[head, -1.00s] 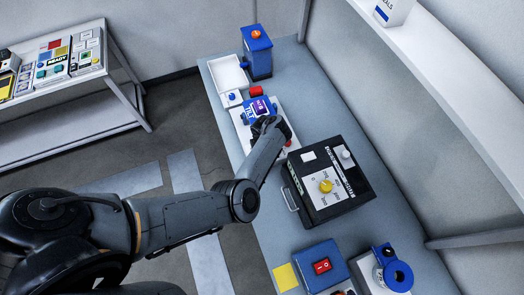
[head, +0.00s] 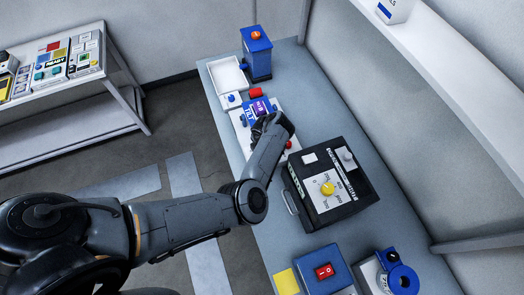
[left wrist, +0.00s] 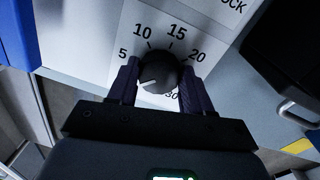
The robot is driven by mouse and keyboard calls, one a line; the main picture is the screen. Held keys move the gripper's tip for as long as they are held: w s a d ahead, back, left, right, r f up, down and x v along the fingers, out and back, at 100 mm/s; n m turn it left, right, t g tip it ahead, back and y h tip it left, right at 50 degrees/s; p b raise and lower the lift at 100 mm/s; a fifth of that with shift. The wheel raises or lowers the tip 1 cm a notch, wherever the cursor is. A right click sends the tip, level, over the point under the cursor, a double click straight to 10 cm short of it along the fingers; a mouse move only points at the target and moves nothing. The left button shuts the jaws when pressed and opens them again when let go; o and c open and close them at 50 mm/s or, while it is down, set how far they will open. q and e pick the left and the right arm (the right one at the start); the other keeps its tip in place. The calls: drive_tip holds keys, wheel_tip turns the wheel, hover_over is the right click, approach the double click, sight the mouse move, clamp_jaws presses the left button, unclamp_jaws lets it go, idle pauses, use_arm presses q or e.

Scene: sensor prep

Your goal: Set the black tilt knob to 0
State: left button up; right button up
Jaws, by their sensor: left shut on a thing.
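The black tilt knob (left wrist: 158,74) sits on a white dial plate (left wrist: 97,45) in the left wrist view. Its white pointer line points to the lower left, below the 5 mark. The 5, 10, 15, 20 and 30 marks show; any mark at the pointer's end is hidden behind a finger. My left gripper (left wrist: 157,88) is shut on the knob, one finger on each side. In the head view my left gripper (head: 264,124) is at the panel with the blue TILT unit (head: 251,112), and hides the knob. My right gripper is not in view.
A black box with a yellow knob (head: 328,188) stands just right of my left wrist. A blue box with an orange top knob (head: 257,52) and a white tray (head: 215,73) stand behind the panel. A blue box with a red switch (head: 324,270) is nearer.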

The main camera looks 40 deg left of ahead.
use_arm(q)
drive_tip(key=o, duration=0.8)
drive_tip(key=shift+c, duration=0.2)
drive_tip(key=shift+r, duration=0.15)
wheel_tip(320, 180, up, 11)
drive_tip(key=p, duration=0.9)
drive_tip(key=shift+d+f+p, duration=0.2)
drive_tip(key=shift+d+p, duration=0.1)
drive_tip(key=shift+p, duration=0.05)
drive_tip(key=shift+s, duration=0.1)
